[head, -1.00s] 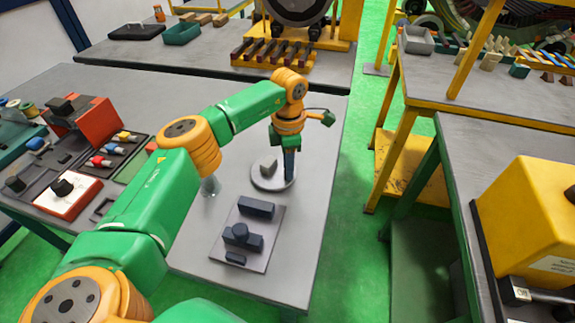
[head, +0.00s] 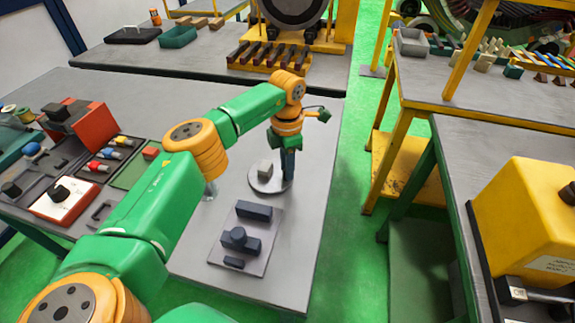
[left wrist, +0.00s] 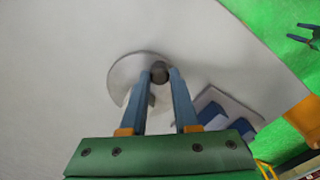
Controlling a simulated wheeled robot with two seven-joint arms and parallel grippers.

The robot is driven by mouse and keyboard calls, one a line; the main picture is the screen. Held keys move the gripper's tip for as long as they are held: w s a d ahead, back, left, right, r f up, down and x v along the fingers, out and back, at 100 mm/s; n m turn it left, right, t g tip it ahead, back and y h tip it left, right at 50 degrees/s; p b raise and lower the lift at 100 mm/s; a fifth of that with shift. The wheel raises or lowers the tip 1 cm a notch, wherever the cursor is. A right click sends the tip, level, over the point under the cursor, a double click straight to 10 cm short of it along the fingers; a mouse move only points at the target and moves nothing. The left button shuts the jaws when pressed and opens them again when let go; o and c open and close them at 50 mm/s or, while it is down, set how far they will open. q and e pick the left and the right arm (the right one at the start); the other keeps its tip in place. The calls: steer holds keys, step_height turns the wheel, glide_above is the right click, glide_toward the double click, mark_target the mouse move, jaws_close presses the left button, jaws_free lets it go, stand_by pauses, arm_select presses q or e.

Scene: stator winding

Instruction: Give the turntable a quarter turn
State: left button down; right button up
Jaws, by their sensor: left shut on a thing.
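The turntable (head: 257,184) is a pale grey disc lying flat on the grey table. A small light grey block (head: 265,168) stands on it, left of my fingers. My left gripper (head: 287,177) points down at the disc's right side. In the left wrist view its two blue fingers (left wrist: 160,76) are closed on a dark round knob (left wrist: 159,71) at the rim of the turntable (left wrist: 124,72). The block is mostly behind a finger there. My right gripper (left wrist: 298,32) shows at the upper right of that view, its two blue fingers apart and empty.
A grey plate (head: 226,253) with dark blocks sits in front of the turntable. A parts tray (head: 95,180) and a red box (head: 80,122) stand at the left. The table's right edge is close to the gripper, with green floor beyond.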

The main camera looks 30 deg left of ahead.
arm_select(q)
steer(key=c, duration=0.7)
jaws_free()
steer(key=shift+a, duration=0.1)
steer(key=shift+o, duration=0.2)
steer(key=shift+r, duration=0.2)
step_height(320, 180, up, 7)
steer(key=shift+s+f+b, duration=0.1)
steer(key=shift+f+b, duration=0.05)
steer(key=shift+b, duration=0.35)
